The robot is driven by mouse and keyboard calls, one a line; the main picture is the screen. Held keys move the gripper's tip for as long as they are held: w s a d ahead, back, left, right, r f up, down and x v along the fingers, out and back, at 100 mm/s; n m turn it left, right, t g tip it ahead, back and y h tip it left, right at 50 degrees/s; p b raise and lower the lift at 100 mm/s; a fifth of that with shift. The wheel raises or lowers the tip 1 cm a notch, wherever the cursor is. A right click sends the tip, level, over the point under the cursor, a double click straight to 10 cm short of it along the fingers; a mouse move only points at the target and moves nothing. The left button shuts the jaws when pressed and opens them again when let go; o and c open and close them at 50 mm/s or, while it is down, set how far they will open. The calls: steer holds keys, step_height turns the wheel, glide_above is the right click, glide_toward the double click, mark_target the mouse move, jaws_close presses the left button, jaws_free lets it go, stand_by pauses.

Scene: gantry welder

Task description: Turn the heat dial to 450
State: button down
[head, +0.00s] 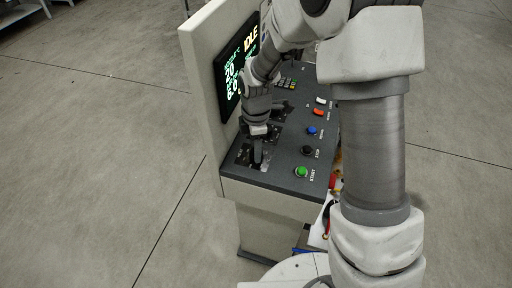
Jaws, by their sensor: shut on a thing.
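The welder's control panel (284,182) slopes in the middle of the head view. My gripper (257,153) reaches down onto its near left part. It is shut on a dark dial at a small dark plate (242,155). The fingers and wrist hide most of the dial, and its pointer and scale are not readable. The screen (229,85) behind shows IDLE and the numbers 20 and 6.0. My arm covers its right part.
Right of my gripper are a green START button (302,172), a black STOP button (307,150), a blue button (312,131) and a red one (318,112). A keypad (287,83) is farther back. Open floor (90,170) lies to the left.

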steer(key=shift+m, duration=0.4)
steer(key=m+b, duration=0.2)
steer(key=m, duration=0.2)
steer(key=shift+m, duration=0.3)
steer(key=m+b, duration=0.1)
steer(key=m, duration=0.4)
steer(key=m+b, duration=0.1)
steer(key=m, duration=0.4)
steer(key=shift+m, duration=0.4)
steer(key=m, duration=0.5)
steer(key=shift+r, duration=0.1)
steer(key=shift+w, duration=0.1)
steer(key=shift+c, duration=1.9)
jaws_free()
